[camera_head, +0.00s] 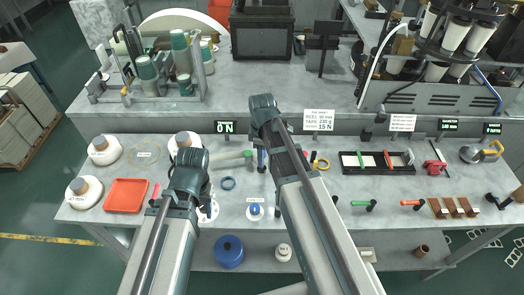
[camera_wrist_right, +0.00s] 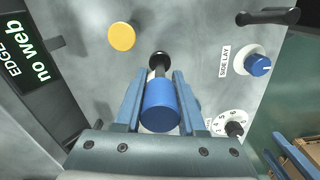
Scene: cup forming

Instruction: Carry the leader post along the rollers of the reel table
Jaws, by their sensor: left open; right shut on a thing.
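In the right wrist view my right gripper (camera_wrist_right: 157,88) is shut on a blue cylinder (camera_wrist_right: 160,108), which I take for the leader post. A black knob on a dark stem (camera_wrist_right: 159,62) shows just beyond it; I cannot tell whether they are joined. In the head view my right gripper (camera_head: 262,162) points down over the middle of the grey bench (camera_head: 330,195), and its own arm partly hides it. My left gripper (camera_head: 206,196) is open, low over the bench to the left, largely behind its wrist. The rollers cannot be made out clearly.
The right wrist view shows a grey panel with a yellow button (camera_wrist_right: 122,37), a blue side-lay knob (camera_wrist_right: 258,64) and a "no web" display (camera_wrist_right: 38,68). In the head view a red tray (camera_head: 126,195) lies left, a black tray (camera_head: 377,163) right, and a "0 N" display (camera_head: 226,127) behind.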

